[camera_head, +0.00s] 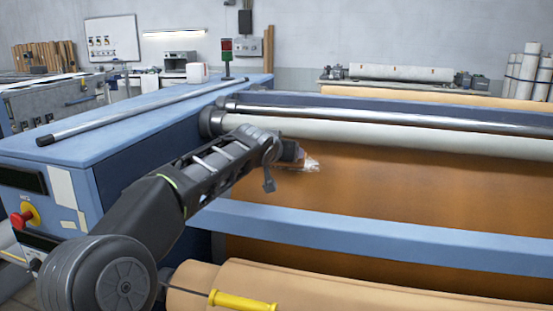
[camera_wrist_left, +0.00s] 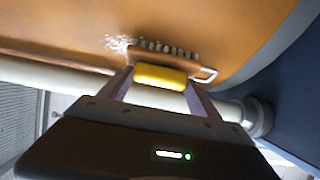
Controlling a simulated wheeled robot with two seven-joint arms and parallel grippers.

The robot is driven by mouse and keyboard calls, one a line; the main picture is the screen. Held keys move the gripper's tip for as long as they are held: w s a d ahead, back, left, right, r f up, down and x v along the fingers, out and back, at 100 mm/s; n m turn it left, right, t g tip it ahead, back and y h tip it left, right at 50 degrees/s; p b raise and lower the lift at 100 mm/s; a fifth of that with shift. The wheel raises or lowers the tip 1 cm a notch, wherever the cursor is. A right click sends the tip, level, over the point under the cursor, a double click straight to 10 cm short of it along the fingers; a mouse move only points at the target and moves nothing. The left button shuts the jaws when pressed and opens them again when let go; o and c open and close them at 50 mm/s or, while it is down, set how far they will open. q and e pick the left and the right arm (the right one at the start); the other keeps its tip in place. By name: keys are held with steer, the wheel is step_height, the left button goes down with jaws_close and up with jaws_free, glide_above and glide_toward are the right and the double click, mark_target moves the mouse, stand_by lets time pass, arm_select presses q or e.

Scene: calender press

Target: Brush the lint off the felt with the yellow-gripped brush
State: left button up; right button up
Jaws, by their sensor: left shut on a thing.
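The orange-brown felt (camera_head: 400,190) stretches below a pale roller, and it fills the top of the left wrist view (camera_wrist_left: 50,25). A white patch of lint (camera_head: 312,165) lies on it near its left end. My left gripper (camera_head: 295,154) is over the felt beside the lint. In the left wrist view it is shut on the yellow grip of the brush (camera_wrist_left: 160,76). The bristles face the felt, with the lint (camera_wrist_left: 118,43) at their left end. I cannot tell whether the bristles touch the felt. My right gripper is not in view.
The pale roller (camera_head: 400,134) and a steel roller (camera_head: 400,117) run above the felt. A blue crossbar (camera_head: 380,238) crosses in front. A yellow-handled tool (camera_head: 240,301) lies at the front on a tan roll (camera_head: 330,288). A red stop button (camera_head: 20,220) is at left.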

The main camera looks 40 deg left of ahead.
mark_target(305, 156)
arm_select(q)
steer(key=shift+d, duration=0.1)
steer(key=shift+w+d+f+b, duration=0.1)
steer(key=shift+w+d+b, duration=0.1)
steer(key=shift+d+b, duration=0.3)
steer(key=shift+w+d+f+b, duration=0.15)
steer(key=shift+d+b, duration=0.15)
steer(key=shift+b, duration=0.3)
steer(key=shift+w+d+r+b, duration=0.1)
steer(key=shift+w+d+b, duration=0.1)
steer(key=shift+d, duration=0.2)
steer(key=shift+w+d+r+b, duration=0.1)
steer(key=shift+d+b, duration=0.05)
steer(key=shift+d, duration=0.2)
steer(key=shift+w+d+f+b, duration=0.15)
steer(key=shift+d+b, duration=0.15)
steer(key=shift+d, duration=0.15)
steer(key=shift+w+d+f+b, duration=0.1)
steer(key=shift+w+d+b, duration=0.05)
steer(key=shift+d+b, duration=0.2)
steer(key=shift+w+d+r, duration=0.1)
steer(key=shift+w+d, duration=0.05)
steer(key=shift+d, duration=0.3)
steer(key=shift+w+d+r, duration=0.1)
steer(key=shift+d, duration=0.3)
